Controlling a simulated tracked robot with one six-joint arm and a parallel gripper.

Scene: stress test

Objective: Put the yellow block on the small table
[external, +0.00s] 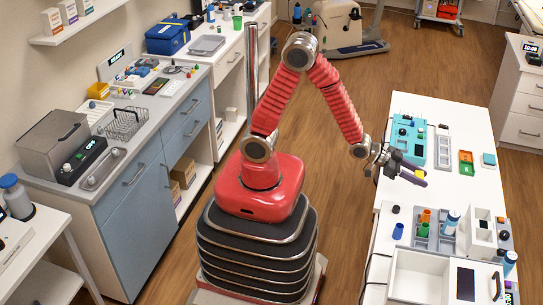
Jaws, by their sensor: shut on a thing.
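My gripper (411,174) is at the end of the red arm, above the left edge of the white table on the right. The held piece appears to be above the tabletop, though the exact height is hard to tell. Several white tables are in view, and I cannot tell which is the small table; one is the right table (487,180), another the low white table (38,235) at the lower left.
A grey-blue counter (150,170) stands left of my base. Wood floor lies open behind the arm.

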